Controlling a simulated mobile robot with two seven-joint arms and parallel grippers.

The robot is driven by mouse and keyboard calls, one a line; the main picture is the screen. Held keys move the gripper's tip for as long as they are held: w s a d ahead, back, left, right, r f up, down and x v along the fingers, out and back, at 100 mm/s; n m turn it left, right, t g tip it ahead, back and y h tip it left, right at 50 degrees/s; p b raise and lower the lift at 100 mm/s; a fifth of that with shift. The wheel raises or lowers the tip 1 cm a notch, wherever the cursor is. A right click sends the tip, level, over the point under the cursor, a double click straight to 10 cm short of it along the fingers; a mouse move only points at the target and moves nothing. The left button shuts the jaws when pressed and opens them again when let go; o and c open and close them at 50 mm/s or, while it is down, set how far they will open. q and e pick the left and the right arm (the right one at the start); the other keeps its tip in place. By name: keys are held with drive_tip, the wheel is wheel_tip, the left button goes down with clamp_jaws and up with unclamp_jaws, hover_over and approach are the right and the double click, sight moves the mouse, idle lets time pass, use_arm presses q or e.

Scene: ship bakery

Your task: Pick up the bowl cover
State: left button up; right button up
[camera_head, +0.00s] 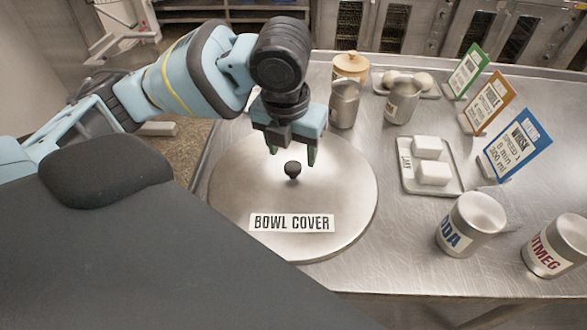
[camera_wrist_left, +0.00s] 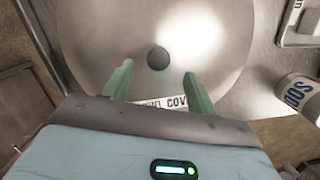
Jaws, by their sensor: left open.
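The bowl cover (camera_head: 235,205) is a round metal disc with a black knob (camera_head: 292,169) at its middle and a white label reading BOWL COVER. It lies flat on the steel table. My left gripper (camera_head: 292,152) is open and points down over the cover, close above or beside the knob; the exact gap is hard to tell. In the left wrist view the cover (camera_wrist_left: 100,30) fills the top, and the knob (camera_wrist_left: 158,58) shows just beyond the two green fingertips (camera_wrist_left: 158,72), between their lines. My right gripper is not in view.
A tray (camera_head: 457,186) with white blocks, upright cards (camera_head: 518,145), and tins labelled SODA (camera_head: 470,225) and NUTMEG (camera_head: 555,245) stand to the right. Metal pots (camera_head: 344,104) and a lidded jar (camera_head: 350,67) stand behind the cover.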

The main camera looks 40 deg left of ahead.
sight(293, 166)
use_arm(q)
drive_tip(key=f, duration=0.4)
drive_tip(key=shift+w+a+f+b, duration=0.2)
drive_tip(key=shift+w+b, duration=0.1)
drive_tip(key=shift+r, duration=0.1)
clamp_jaws()
